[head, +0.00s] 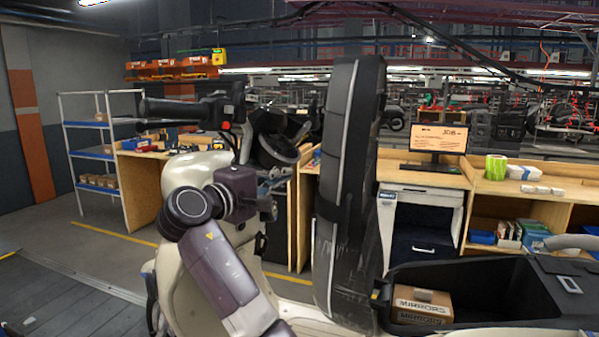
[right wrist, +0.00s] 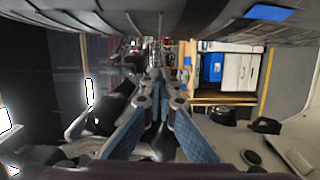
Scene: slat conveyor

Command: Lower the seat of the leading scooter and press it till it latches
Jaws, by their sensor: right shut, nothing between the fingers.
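The scooter (head: 188,170) is cream, with its black seat (head: 348,170) standing raised and nearly upright in the middle of the head view. The open storage bin (head: 530,290) behind the seat holds a cardboard box (head: 422,305). My right gripper (head: 274,180) is left of the seat, on the handlebar side, partly hidden behind my arm. In the right wrist view its blue-padded fingers (right wrist: 157,88) are shut with nothing between them. The dark seat surface (right wrist: 150,18) crosses the top of that view, apart from the fingertips. My left gripper is out of view.
The black handlebar grip (head: 185,110) and dashboard (head: 275,140) are close to my right gripper. Wooden benches (head: 400,172) with a monitor (head: 438,140) stand behind the scooter. A shelf rack (head: 90,153) stands at left. Grey floor is clear at lower left.

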